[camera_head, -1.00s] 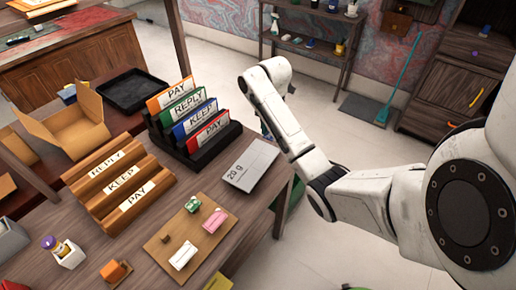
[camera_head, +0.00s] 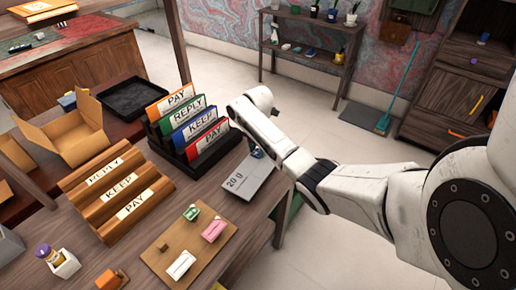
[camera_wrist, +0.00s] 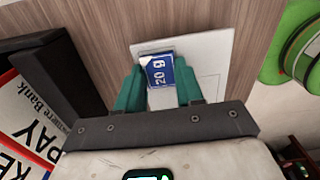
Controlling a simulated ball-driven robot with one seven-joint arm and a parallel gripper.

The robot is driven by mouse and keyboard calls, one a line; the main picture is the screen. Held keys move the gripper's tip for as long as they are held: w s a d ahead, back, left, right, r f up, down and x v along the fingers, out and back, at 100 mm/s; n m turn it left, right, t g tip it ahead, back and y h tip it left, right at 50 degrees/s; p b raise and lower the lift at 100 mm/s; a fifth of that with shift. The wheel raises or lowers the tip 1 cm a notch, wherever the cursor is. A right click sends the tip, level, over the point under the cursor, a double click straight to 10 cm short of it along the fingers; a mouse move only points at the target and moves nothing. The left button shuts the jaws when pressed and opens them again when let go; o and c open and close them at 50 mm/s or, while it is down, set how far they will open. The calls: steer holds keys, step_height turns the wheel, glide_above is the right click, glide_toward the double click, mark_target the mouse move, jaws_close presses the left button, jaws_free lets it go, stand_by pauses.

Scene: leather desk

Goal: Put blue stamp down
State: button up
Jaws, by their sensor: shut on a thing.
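A small blue stamp (camera_wrist: 159,71) marked "20 g" is between the two teal fingers of my gripper (camera_wrist: 158,85) in the wrist view. My gripper is shut on it. A flat pale grey plate (camera_head: 244,183) marked "20 g" lies at the table's right edge. It also shows in the wrist view (camera_wrist: 214,50), behind and below the stamp. My gripper is over the far end of this plate; I cannot tell whether the stamp touches it. In the head view my arm hides most of the gripper.
A black rack (camera_head: 183,158) with coloured cards stands close left of the plate. A wooden stepped holder (camera_head: 92,190) and a board (camera_head: 205,254) with small pink, green and white pieces are nearer. Floor lies beyond the table edge.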

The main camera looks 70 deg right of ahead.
mark_target(258, 152)
steer(key=shift+s+a+f+b, duration=0.1)
steer(key=shift+a+f+b, duration=0.1)
steer(key=shift+f, duration=0.2)
steer(key=shift+s+a+f+b, duration=0.1)
steer(key=shift+f+b, duration=0.05)
steer(key=shift+f, duration=0.25)
steer(key=o, duration=0.9)
steer(key=shift+d+f, duration=0.1)
steer(key=shift+o, duration=0.2)
step_height(258, 152, up, 14)
steer(key=shift+w+d+p, duration=0.2)
steer(key=shift+p, duration=0.15)
steer(key=shift+f, duration=0.1)
